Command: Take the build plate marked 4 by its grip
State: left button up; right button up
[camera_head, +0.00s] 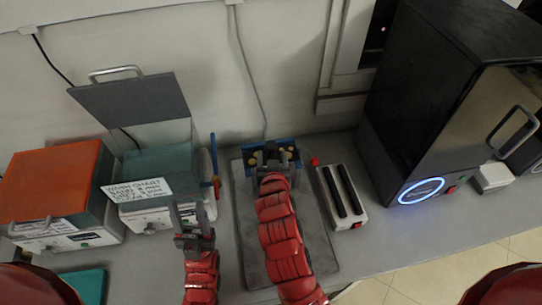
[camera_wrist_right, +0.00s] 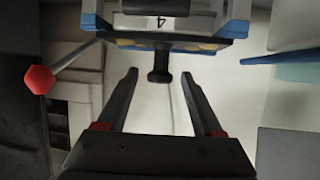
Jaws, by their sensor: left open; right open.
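A label marked 4 (camera_wrist_right: 165,22) shows upside down at the top of the right wrist view, on a pale and dark block with blue edges. A dark grip (camera_wrist_right: 160,62) sticks out below it, between and just beyond the fingertips of my right gripper (camera_wrist_right: 159,78). The fingers are open, apart from the grip on both sides. In the head view my right gripper (camera_head: 268,164) is in front of a blue holder (camera_head: 288,144) with yellowish round parts, which it partly hides. My left gripper (camera_head: 187,205) is open and empty before the grey-lidded box.
The grey-lidded box (camera_head: 160,165) stands open, with a handwritten note (camera_head: 137,188). An orange-topped box (camera_head: 50,180) is at left. A white block with black slots (camera_head: 342,197) and a black machine with a blue ring (camera_head: 421,190) are at right. A grey mat (camera_head: 318,250) lies under my right arm.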

aim_at(271, 151)
jog(key=shift+w, duration=0.35)
jog(key=p+x, duration=0.2)
jog(key=x, duration=0.1)
jog(key=shift+s+f, duration=0.1)
jog(key=shift+p+x, duration=0.35)
jog(key=shift+x, duration=0.45)
jog(key=shift+s+a+f, duration=0.1)
jog(key=shift+f, duration=0.05)
grip_shut()
dwell(0.3)
